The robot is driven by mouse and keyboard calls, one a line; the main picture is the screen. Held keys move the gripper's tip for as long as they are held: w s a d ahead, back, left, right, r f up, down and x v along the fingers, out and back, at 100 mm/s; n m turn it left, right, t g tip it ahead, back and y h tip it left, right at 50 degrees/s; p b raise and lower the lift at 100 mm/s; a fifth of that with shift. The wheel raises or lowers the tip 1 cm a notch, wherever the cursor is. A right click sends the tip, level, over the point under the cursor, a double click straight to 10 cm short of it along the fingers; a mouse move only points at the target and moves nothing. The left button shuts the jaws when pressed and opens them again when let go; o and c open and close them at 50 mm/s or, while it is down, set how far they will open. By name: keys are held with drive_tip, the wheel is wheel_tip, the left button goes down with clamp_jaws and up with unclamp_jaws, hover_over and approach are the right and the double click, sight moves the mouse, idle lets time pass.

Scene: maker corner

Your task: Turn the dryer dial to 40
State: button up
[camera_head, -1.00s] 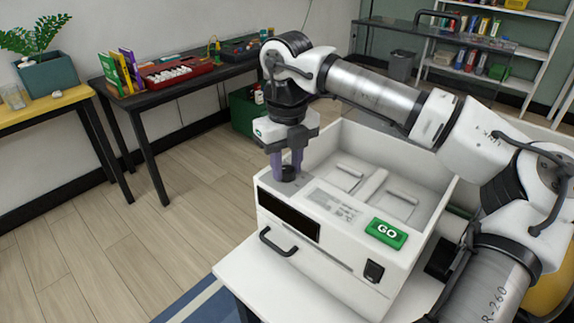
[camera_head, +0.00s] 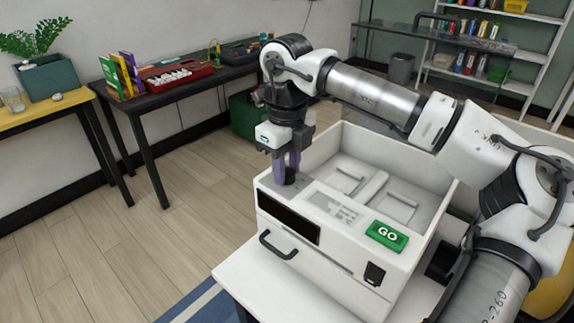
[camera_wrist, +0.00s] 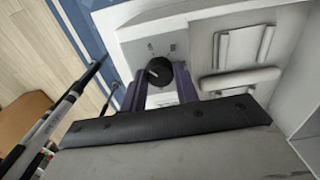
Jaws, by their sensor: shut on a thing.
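The dryer (camera_head: 340,262) is a white open-topped box on a white table, with a dark display (camera_head: 289,218) and a green GO button (camera_head: 387,235). Its round black dial (camera_head: 287,181) is on the top panel at the left, partly hidden by my fingers. My gripper (camera_head: 288,174) points down with its purple fingers shut on the dial. In the wrist view the dial (camera_wrist: 159,72) sits between the two fingertips, with a pale pointer mark toward the left. The dial's printed marks are too small to read.
The dryer's open bay (camera_head: 375,186) with pale pads lies right of the dial. A black handle (camera_head: 277,245) and a black switch (camera_head: 374,273) are on the front. A dark bench (camera_head: 150,105) with books and a red case stands behind at the left.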

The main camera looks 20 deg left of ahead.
sight(287, 172)
drive_tip(key=o, duration=1)
wheel_tip(287, 172, up, 14)
drive_tip(key=shift+f, duration=0.1)
drive_tip(key=shift+s, duration=0.1)
